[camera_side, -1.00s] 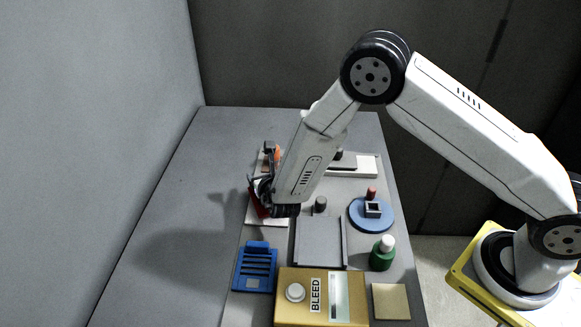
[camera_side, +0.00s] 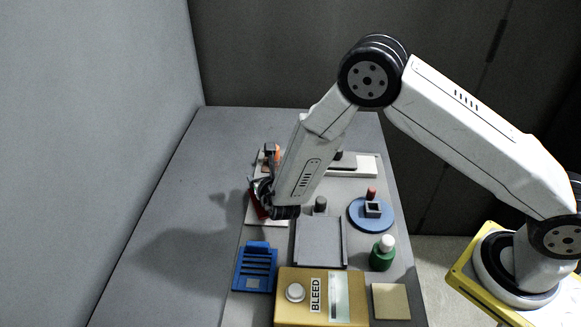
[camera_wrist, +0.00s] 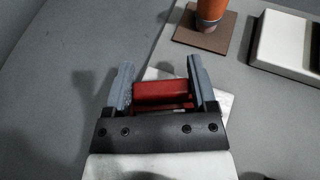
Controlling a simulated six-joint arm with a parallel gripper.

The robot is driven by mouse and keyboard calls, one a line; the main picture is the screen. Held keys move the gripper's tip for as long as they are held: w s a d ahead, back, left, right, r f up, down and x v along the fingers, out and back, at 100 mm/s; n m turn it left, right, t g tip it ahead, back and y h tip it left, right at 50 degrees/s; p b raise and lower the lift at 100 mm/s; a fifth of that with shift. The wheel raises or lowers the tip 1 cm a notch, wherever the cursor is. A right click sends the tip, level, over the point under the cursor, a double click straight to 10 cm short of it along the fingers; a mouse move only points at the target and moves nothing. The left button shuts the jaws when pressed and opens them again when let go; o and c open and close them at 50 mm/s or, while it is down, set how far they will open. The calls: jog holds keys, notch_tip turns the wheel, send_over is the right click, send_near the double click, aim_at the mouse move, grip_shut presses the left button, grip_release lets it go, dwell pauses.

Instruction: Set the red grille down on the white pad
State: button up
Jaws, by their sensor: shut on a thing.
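The red grille (camera_wrist: 162,93) is between the two fingers of my gripper (camera_wrist: 161,80) in the wrist view, and the gripper is shut on it. In the side view the red grille (camera_side: 257,203) shows only as a sliver beside my gripper (camera_side: 261,194), mostly hidden by the wrist. The white pad (camera_side: 254,219) lies on the table under and around the grille. In the wrist view parts of the white pad (camera_wrist: 224,101) show beside and beyond the fingers. I cannot tell whether the grille touches the pad.
A blue grille (camera_side: 255,270) lies at the table's near left. An orange object (camera_wrist: 210,12) is on a brown pad. The table's left side is clear.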

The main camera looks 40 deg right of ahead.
aim_at(262, 214)
jog(key=shift+f, duration=0.3)
jog(key=o, duration=1.3)
jog(key=shift+v, duration=3.9)
